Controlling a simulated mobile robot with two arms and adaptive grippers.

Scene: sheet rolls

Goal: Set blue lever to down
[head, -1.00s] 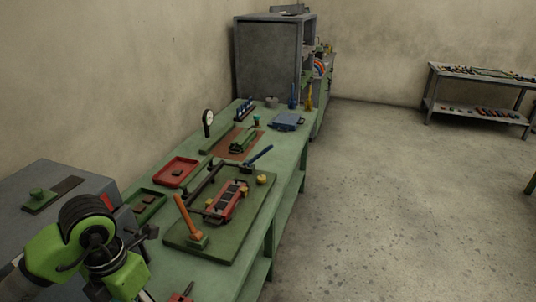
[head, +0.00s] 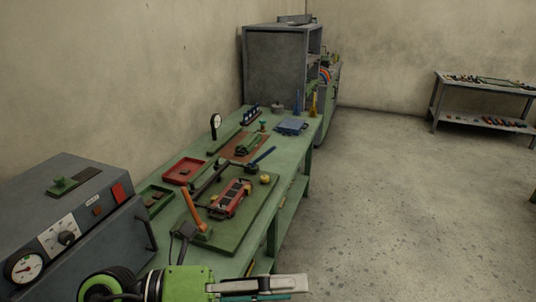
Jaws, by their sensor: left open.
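The blue lever (head: 264,156) is on the far side of the fixture with a green base plate (head: 232,243) on the green bench. It is tilted, its handle slanting up to the right. An orange lever (head: 190,207) stands at the near left of the same plate, and a red block (head: 230,199) sits between the two levers. My left gripper (head: 295,285) is at the bottom of the head view, in front of the bench and well short of the blue lever. It is open with nothing seen between its fingers. My right gripper is not in view.
A grey machine with dials (head: 75,235) stands at the left. A grey cabinet (head: 282,68) stands at the far end.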

